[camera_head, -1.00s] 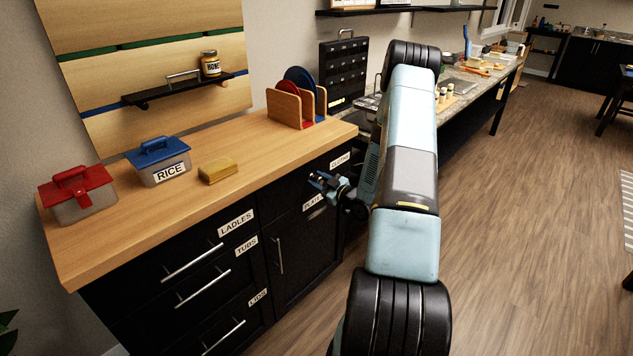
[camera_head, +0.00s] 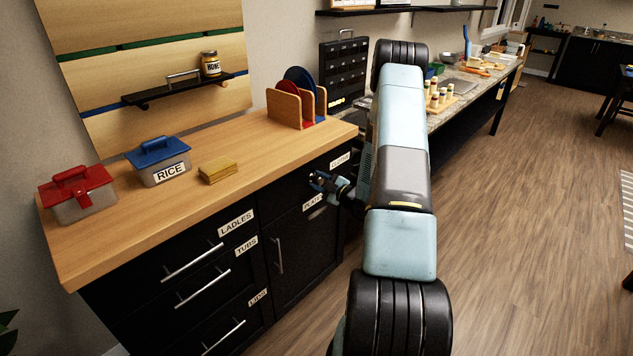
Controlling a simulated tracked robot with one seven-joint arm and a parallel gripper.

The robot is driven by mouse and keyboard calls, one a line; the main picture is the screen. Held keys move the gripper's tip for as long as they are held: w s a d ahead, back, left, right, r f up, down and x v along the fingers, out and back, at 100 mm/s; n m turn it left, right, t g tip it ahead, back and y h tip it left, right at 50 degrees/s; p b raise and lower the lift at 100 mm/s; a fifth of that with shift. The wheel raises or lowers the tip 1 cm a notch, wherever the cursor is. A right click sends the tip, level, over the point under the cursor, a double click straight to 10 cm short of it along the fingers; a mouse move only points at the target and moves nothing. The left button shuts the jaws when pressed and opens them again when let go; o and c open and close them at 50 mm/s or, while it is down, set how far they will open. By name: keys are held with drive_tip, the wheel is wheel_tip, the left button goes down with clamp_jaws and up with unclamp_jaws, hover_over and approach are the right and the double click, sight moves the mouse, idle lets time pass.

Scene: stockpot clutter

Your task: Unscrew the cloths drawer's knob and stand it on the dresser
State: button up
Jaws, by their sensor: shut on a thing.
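My gripper (camera_head: 320,181) is at the front of the black drawer at the dresser's right end, just below the wooden top. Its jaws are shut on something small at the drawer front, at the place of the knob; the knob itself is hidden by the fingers. The drawer's white label (camera_head: 340,161), partly legible and seeming to read CLOTHS, is above and right of the gripper. The dresser (camera_head: 250,197) has a light wooden top with bare room along its front and right part.
On the dresser top stand a red-lidded box (camera_head: 78,195), a blue-lidded RICE box (camera_head: 160,162), a yellow block (camera_head: 217,170) and a wooden rack (camera_head: 296,107) with plates. A wall shelf (camera_head: 180,88) holds a honey jar (camera_head: 211,63). Bare wood lies between block and rack.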

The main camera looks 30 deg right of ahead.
drive_tip(key=n, duration=0.4)
drive_tip(key=shift+r, duration=0.1)
drive_tip(key=shift+n, duration=0.3)
drive_tip(key=n, duration=0.2)
drive_tip(key=shift+w+n, duration=0.1)
drive_tip(key=shift+n, duration=1.1)
drive_tip(key=n, duration=0.4)
drive_tip(key=shift+n, duration=0.3)
